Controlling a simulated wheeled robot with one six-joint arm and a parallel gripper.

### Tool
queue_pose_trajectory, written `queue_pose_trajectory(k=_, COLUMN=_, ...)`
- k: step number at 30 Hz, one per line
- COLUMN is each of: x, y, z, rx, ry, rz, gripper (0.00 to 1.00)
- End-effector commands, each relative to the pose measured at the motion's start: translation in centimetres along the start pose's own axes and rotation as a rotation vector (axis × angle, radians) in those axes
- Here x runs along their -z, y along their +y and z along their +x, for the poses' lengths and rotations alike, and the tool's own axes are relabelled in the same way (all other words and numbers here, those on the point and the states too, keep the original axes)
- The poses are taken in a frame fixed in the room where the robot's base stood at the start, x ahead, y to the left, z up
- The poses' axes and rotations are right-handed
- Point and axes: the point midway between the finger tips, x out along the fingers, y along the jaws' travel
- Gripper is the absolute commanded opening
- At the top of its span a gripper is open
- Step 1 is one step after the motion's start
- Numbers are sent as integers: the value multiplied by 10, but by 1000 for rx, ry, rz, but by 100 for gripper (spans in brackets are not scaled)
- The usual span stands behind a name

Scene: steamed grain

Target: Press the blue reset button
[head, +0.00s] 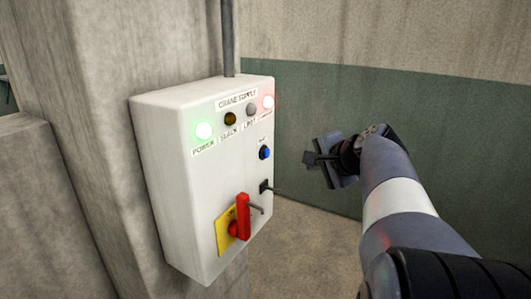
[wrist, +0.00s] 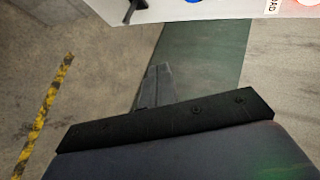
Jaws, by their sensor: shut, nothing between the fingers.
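The blue button (head: 265,153) is on the front of a white control box labelled "CRANE SUPPLY" (head: 170,170), on its right side below the row of lamps. In the wrist view a small part of the blue button (wrist: 193,1) shows at the top edge, cut off by the frame. My gripper (head: 309,158) is to the right of the box in the head view, apart from it, at about the button's height. In the wrist view its fingers (wrist: 155,85) are together and empty, pointing toward the green wall band below the box's edge.
A red rotary handle (head: 243,216) on a yellow plate and a black lever switch (head: 265,187) stick out below the button. The green lamp (head: 204,131) and red lamp (head: 268,102) are lit. A concrete pillar (head: 100,60) backs the box. A yellow-black floor stripe (wrist: 45,110) shows.

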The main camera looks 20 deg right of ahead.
Motion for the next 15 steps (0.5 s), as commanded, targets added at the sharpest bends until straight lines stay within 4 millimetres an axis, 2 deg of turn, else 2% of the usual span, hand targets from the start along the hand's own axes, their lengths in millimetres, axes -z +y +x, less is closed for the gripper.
queue_pose_trajectory(k=8, x=-5, y=-6, z=6, rx=-1, ry=-2, rz=0, gripper=0)
queue_pose_trajectory(k=15, x=-22, y=-24, z=28, rx=-2, ry=-5, rz=-2, gripper=0)
